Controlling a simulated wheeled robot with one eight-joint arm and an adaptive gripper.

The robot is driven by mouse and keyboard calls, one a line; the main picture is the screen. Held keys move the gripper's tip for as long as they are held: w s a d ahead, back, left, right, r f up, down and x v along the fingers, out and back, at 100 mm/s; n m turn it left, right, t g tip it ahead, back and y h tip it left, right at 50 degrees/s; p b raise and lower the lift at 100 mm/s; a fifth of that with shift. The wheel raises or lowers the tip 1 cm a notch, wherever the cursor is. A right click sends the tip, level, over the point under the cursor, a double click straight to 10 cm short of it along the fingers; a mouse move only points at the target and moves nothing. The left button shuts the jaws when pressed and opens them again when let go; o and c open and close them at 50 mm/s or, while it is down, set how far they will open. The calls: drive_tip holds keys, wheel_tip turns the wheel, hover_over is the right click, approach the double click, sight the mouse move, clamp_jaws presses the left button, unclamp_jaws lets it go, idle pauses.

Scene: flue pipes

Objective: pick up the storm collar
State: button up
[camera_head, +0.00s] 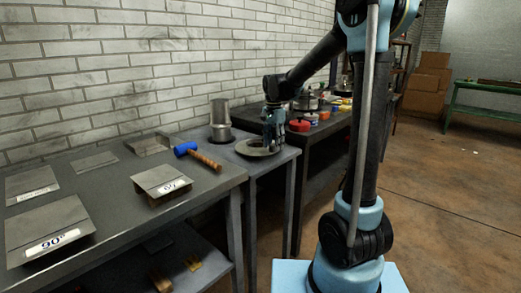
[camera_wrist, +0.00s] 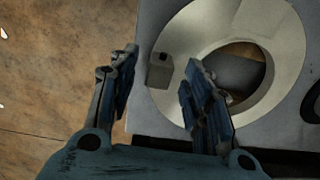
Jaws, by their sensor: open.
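The storm collar (camera_head: 258,152) appears to be the flat, pale metal ring on the grey table at the wall. In the wrist view the collar (camera_wrist: 190,32) shows large, with a round hole and a small block-shaped tab (camera_wrist: 160,72) at its left edge. My gripper (camera_head: 271,143) is at the collar in the head view and hides part of it. In the wrist view my gripper (camera_wrist: 163,60) is open, with the tab between its two fingers. The right finger covers part of the ring. I cannot tell how high the fingertips are above the table.
A metal pipe piece (camera_head: 220,120) stands behind the collar. A blue-headed mallet (camera_head: 195,155) and a plate labelled 60 (camera_head: 162,184) lie on the left table. Pots and a red-lidded dish (camera_head: 300,125) stand on the dark table beyond. Floor is open at right.

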clamp_jaws()
drive_tip(key=shift+r, duration=0.15)
